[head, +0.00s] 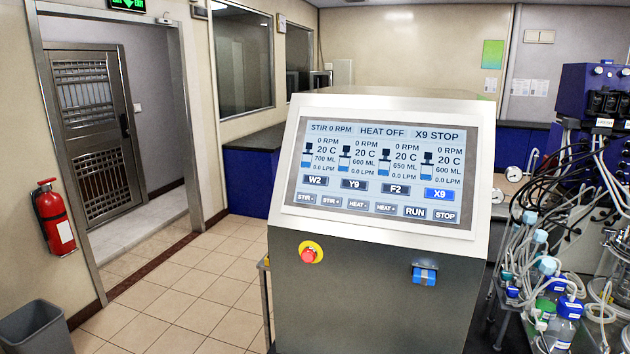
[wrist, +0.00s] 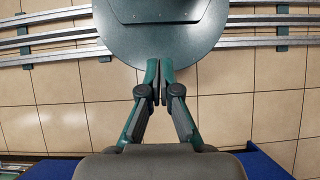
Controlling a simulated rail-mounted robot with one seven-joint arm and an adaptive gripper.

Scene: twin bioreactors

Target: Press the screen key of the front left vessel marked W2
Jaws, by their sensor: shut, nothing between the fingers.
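The W2 key (head: 314,181) is a dark key at the left end of the vessel key row on the touch screen (head: 382,172) in the head view. Above it a vessel icon reads 0 RPM, 20 C, 700 ML. The X9 key (head: 439,195) at the right end of that row is bright blue, and the top line reads X9 STOP. My gripper (wrist: 159,100) shows only in the wrist view, with its fingertips together and empty. It is over the floor and rails, apart from the screen, which the wrist view does not show.
A red emergency button (head: 308,254) and a blue latch-like part (head: 424,275) sit on the console front below the screen. Bottles and tubing (head: 560,290) crowd the right side. Metal rails (wrist: 60,42) cross the tiled floor. Open floor (head: 190,290) lies left of the console.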

